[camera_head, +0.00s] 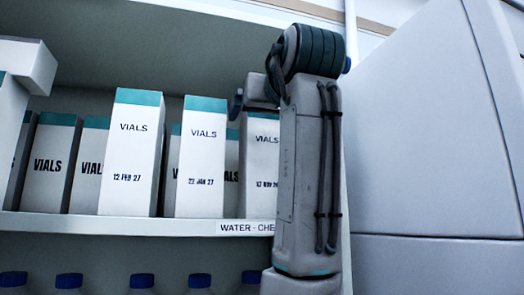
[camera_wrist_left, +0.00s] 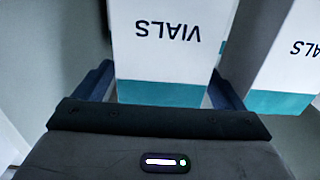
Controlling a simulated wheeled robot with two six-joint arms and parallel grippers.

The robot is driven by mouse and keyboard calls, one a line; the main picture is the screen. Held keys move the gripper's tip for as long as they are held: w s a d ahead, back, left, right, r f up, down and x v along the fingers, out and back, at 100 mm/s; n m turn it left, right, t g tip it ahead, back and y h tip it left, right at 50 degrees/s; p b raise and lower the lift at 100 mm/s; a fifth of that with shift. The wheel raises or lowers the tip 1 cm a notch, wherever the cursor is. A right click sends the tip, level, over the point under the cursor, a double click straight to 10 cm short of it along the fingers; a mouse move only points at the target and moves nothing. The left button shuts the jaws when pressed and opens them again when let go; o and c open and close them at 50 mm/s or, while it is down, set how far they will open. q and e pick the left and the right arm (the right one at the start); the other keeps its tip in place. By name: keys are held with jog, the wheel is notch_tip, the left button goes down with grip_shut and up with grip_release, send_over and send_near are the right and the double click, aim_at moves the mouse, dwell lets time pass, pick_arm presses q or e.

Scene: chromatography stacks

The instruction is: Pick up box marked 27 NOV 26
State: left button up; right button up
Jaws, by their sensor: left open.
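A white box with a teal top band and the word VIALS (camera_head: 262,150) stands on the shelf, partly behind my left arm. Its date line is small and partly unclear; I cannot read it fully. My left gripper (camera_head: 238,104) is open at the height of this box's top, with one dark finger showing. In the left wrist view a VIALS box (camera_wrist_left: 165,60) appears upside down between the two open fingers, its date out of view. I cannot see finger contact with it. My right gripper is not in view.
Nearby boxes read 12 FEB 27 (camera_head: 130,150) and 22 JAN 27 (camera_head: 200,155); several more stand behind and left. A neighbouring box (camera_wrist_left: 290,60) is close on the right in the wrist view. Blue-capped bottles (camera_head: 142,282) stand below the shelf edge (camera_head: 110,227). A grey cabinet (camera_head: 430,130) is at right.

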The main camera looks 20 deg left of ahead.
pick_arm(q)
jog(key=shift+w+a+f, duration=0.1)
jog(key=shift+w+a, duration=0.35)
jog(key=shift+w, duration=0.1)
jog(key=shift+s+d, duration=0.1)
jog(key=shift+d, duration=0.05)
jog(key=shift+c, duration=1.1)
jog(key=c, duration=1.3)
